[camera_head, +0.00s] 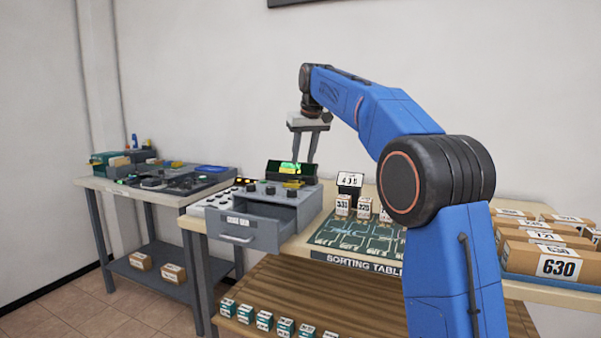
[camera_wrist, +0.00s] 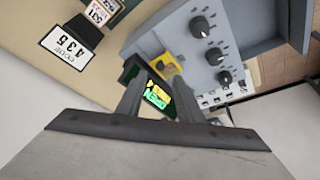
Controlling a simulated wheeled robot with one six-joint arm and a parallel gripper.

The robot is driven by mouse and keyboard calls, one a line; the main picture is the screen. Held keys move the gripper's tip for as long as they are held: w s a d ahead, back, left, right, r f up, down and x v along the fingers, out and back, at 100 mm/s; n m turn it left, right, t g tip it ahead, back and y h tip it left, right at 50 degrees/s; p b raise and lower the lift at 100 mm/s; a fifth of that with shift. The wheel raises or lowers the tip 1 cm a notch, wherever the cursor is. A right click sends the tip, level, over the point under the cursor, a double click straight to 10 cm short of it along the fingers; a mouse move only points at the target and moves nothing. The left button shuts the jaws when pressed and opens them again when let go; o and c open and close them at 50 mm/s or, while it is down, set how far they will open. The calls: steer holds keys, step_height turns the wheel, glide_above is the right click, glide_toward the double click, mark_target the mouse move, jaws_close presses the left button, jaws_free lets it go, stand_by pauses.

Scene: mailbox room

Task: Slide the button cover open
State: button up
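My gripper (camera_head: 304,158) points down over the back of a grey console (camera_head: 300,200). In the wrist view my gripper (camera_wrist: 160,88) is open, its two fingers apart with nothing seen held between them. A small yellow piece (camera_wrist: 168,65), possibly the button cover, sits at the console's edge just beyond the fingertips. It also shows in the head view (camera_head: 292,184). A dark display with lit green and yellow text (camera_wrist: 157,95) shows between the fingers. Whether a finger touches the yellow piece, and any button under it, I cannot tell.
Black knobs (camera_wrist: 208,42) stand in a row on the console. Its front drawer (camera_head: 240,236) is pulled out. A code sign (camera_wrist: 72,38) and small numbered boxes (camera_head: 343,205) stand to the right in the head view. A tray of cartons (camera_head: 545,262) lies at far right.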

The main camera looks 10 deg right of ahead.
mark_target(301, 184)
steer(key=shift+x, duration=3.15)
steer(key=shift+c, duration=0.7)
